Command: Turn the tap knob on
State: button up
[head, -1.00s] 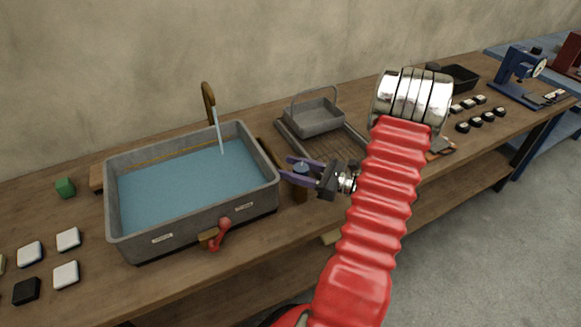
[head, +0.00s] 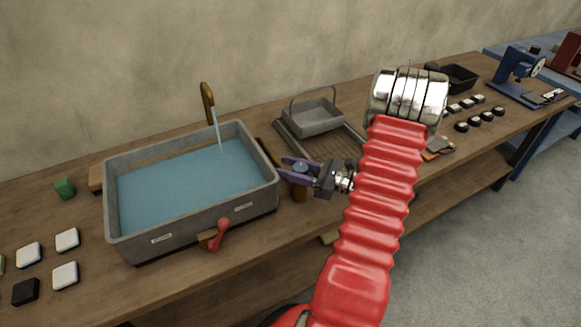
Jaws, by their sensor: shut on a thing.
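The tap knob (head: 300,167) is a small blue-grey disc on top of a short brown post (head: 300,191), just right of the grey basin (head: 190,230). My gripper (head: 287,169) reaches in from the right, with its purple fingers shut on the knob, one on each side. The fingers hide part of the knob. The brass tap spout (head: 208,99) rises behind the basin. A stream of water (head: 217,131) runs from it into the blue water (head: 190,180) in the basin.
A red lever (head: 219,236) sticks out at the basin's front. A grey basket (head: 316,119) stands on a slatted rack behind my gripper.

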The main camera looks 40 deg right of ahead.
jog(key=shift+w, duration=0.1)
dwell(0.3)
jog(key=shift+m+h, duration=0.4)
jog(key=shift+h, duration=0.2)
jog(key=shift+d+r+m+g+h, duration=0.15)
jog(key=shift+d+m+h, duration=0.35)
jog(key=shift+m+h, duration=1.45)
jog(key=shift+d+f+m+g+h, duration=0.1)
jog(key=shift+d+m+h, duration=0.4)
jog(key=shift+m+h, duration=1.5)
jog(key=shift+d+r+m+g+h, duration=0.15)
jog(key=shift+d+m+h, duration=0.5)
jog(key=shift+h, duration=2.5)
jog(key=shift+f+m, duration=0.1)
jog(key=shift+m, duration=0.2)
jog(key=o, duration=0.8)
jog(key=shift+c, duration=0.2)
